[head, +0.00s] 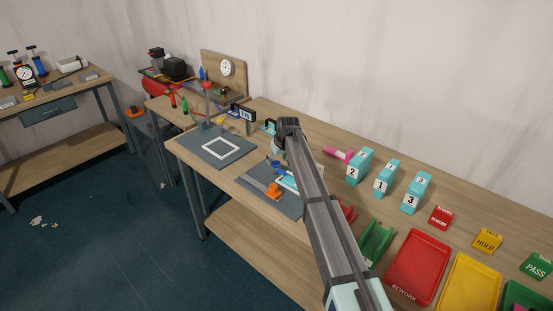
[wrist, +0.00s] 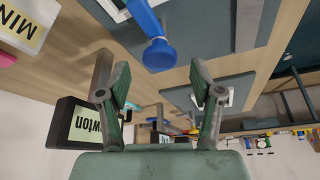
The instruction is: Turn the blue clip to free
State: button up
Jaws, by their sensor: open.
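A blue part (head: 277,168), which looks like the blue clip, is at the grey mat (head: 256,194) on the bench. In the wrist view a blue bar with a round end (wrist: 158,54) lies ahead of my fingertips, between their lines, and appears to be the same part. My gripper (wrist: 160,82) is open with nothing between its fingers. In the head view my arm hides most of the gripper; its end is just above and behind the blue part. I cannot tell whether the blue part touches anything of mine, or which way it is turned.
An orange part (head: 273,191) sits on the same mat. A second grey mat with a white square frame (head: 221,147) is to the left. Cyan numbered blocks (head: 381,179) and a red tray (head: 418,266) are to the right. A dark sign (wrist: 82,124) stands close to the left finger.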

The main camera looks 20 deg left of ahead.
jog(key=shift+x, duration=0.95)
jog(key=c, duration=1.1)
jog(key=shift+m, duration=0.3)
jog(key=m+b, duration=0.1)
jog(key=m+t+h+b, duration=0.1)
jog(key=shift+s+a+f+m+b, duration=0.1)
jog(key=shift+s+f+m+b, duration=0.1)
jog(key=shift+m+b, duration=0.2)
jog(key=m+h+b, duration=0.1)
jog(key=m, duration=0.1)
jog(key=m+h+b, duration=0.1)
jog(key=m+b, duration=0.1)
jog(key=m, duration=0.1)
jog(key=shift+w+a+t+b, duration=0.1)
jog(key=shift+a+t+b, duration=0.1)
jog(key=shift+t+b, duration=0.1)
jog(key=m+h+b, duration=0.1)
jog(key=m, duration=0.2)
jog(key=m+h+b, duration=0.1)
jog(key=m+b, duration=0.1)
jog(key=shift+a+m, duration=0.15)
jog(key=shift+m, duration=0.25)
jog(key=shift+c, duration=0.2)
jog(key=shift+r+m+g+h+b, duration=0.1)
jog(key=shift+m+g+h+b, duration=0.3)
jog(key=shift+m, duration=0.55)
jog(key=shift+m+g+h+b, duration=0.3)
jog(key=shift+m+b, duration=0.15)
jog(key=shift+m, duration=0.5)
